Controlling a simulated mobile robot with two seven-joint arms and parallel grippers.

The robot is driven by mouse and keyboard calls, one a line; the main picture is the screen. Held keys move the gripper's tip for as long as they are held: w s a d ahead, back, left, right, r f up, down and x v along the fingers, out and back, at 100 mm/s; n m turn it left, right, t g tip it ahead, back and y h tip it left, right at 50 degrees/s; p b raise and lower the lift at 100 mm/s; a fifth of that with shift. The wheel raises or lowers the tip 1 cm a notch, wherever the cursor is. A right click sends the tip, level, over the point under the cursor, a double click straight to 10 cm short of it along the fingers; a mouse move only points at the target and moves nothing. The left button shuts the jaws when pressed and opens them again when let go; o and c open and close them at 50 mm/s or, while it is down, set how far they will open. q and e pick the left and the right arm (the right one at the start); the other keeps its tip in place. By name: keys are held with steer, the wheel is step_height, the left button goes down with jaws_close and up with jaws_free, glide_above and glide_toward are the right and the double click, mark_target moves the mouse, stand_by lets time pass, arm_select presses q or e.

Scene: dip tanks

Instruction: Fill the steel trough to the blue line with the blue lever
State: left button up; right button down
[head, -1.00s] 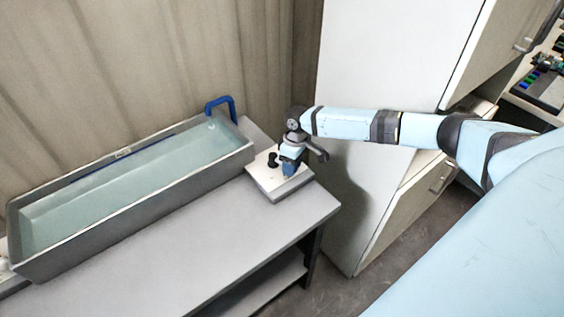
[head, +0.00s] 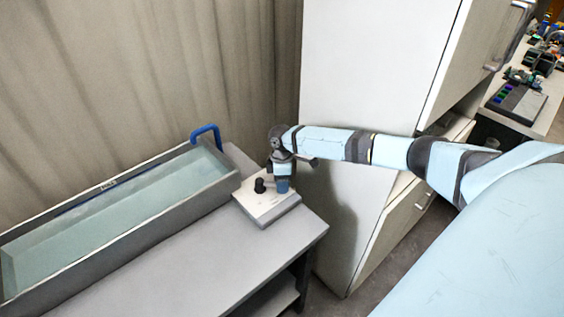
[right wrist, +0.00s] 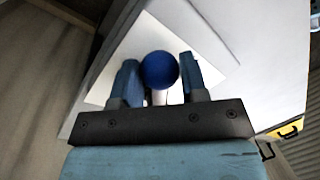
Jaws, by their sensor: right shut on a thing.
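The grey steel trough (head: 190,208) stands on the bench at the left of the head view, with clear water (head: 120,222) in it. The blue line (head: 85,200) shows as a dark strip along its far inner wall. The water surface lies near that line; I cannot tell the exact gap. My right gripper (head: 283,184) is over the white control box and shut on the blue lever. In the right wrist view the lever's round blue knob (right wrist: 159,70) sits between the two fingers. The fingers hide the lever in the head view. My left gripper is not in view.
A blue bent pipe (head: 206,131) rises at the trough's far right end. The white control box (head: 270,215) also carries a black knob (head: 259,186), close left of my gripper. A white cabinet (head: 350,80) stands behind my right arm. The bench's front part (head: 190,265) is clear.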

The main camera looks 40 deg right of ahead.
steer(key=c, duration=0.7)
jaws_free()
steer(key=r, duration=0.4)
steer(key=w+d+r, duration=0.1)
steer(key=r, duration=0.4)
steer(key=w+r+b, duration=0.1)
steer(key=r, duration=0.3)
steer(key=shift+d+r, duration=0.3)
steer(key=shift+d, duration=0.05)
